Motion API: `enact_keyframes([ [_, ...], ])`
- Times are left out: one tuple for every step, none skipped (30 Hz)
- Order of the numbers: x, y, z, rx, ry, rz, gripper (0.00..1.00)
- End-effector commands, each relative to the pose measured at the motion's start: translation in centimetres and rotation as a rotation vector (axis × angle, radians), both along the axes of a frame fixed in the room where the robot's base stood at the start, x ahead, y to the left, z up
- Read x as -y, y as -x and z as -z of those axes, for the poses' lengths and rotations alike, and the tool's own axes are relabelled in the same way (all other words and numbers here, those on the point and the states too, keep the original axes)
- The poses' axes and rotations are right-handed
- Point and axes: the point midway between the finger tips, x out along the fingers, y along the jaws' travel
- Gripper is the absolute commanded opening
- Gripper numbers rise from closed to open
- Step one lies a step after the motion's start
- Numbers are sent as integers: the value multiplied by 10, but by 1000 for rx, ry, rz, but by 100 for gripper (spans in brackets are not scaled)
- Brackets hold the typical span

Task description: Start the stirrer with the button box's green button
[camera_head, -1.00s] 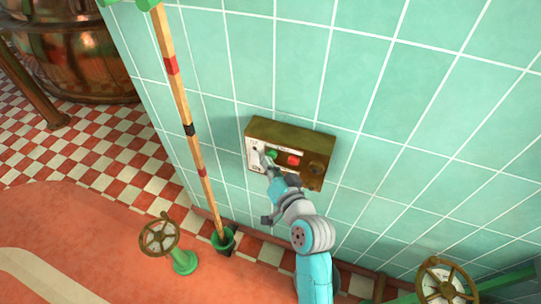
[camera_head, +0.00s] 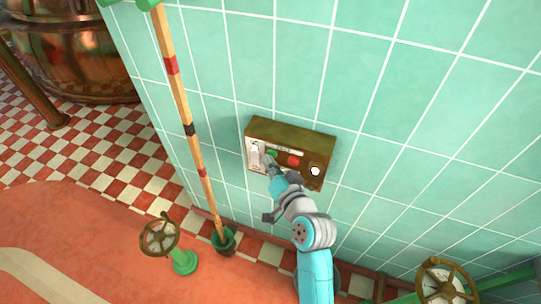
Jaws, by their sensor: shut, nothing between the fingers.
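The button box (camera_head: 290,134) is a brown-gold box mounted on the green tiled wall. Its front carries a green button (camera_head: 272,153), a red button (camera_head: 293,160) to the right of it, and a round lamp (camera_head: 316,171) at the right end that glows white. A pale panel with markings is at its left end. My gripper (camera_head: 269,163) is shut and empty, with its fingertips at the green button and covering part of it. I cannot tell whether the tips touch the button.
A wooden pole (camera_head: 186,120) with coloured bands stands left of the box in a green holder (camera_head: 224,241). A valve handwheel (camera_head: 160,236) stands at lower left, another handwheel (camera_head: 446,283) at lower right. A copper kettle (camera_head: 75,50) is at upper left. The wall around the box is clear.

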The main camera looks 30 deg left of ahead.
Motion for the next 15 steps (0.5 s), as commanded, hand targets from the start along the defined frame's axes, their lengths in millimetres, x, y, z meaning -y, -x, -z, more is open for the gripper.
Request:
enact_keyframes([
  [0, 0, 0, 0, -1, 1, 0],
  [0, 1, 0, 0, -1, 1, 0],
  [0, 2, 0, 0, -1, 1, 0],
  [1, 3, 0, 0, -1, 1, 0],
  [1, 4, 0, 0, -1, 1, 0],
  [1, 6, 0, 1, -1, 0, 0],
  [2, 7, -1, 2, -1, 0, 0],
  [2, 9, -1, 2, -1, 0, 0],
  [2, 11, -1, 2, -1, 0, 0],
  [3, 12, -1, 2, 0, 0, 0],
  [3, 13, 0, 2, 0, 0, 0],
  [4, 15, 0, 1, 0, 0, 0],
  [4, 16, 0, 1, 0, 0, 0],
  [4, 17, 0, 1, 0, 0, 0],
  [4, 17, 0, 1, 0, 0, 0],
])
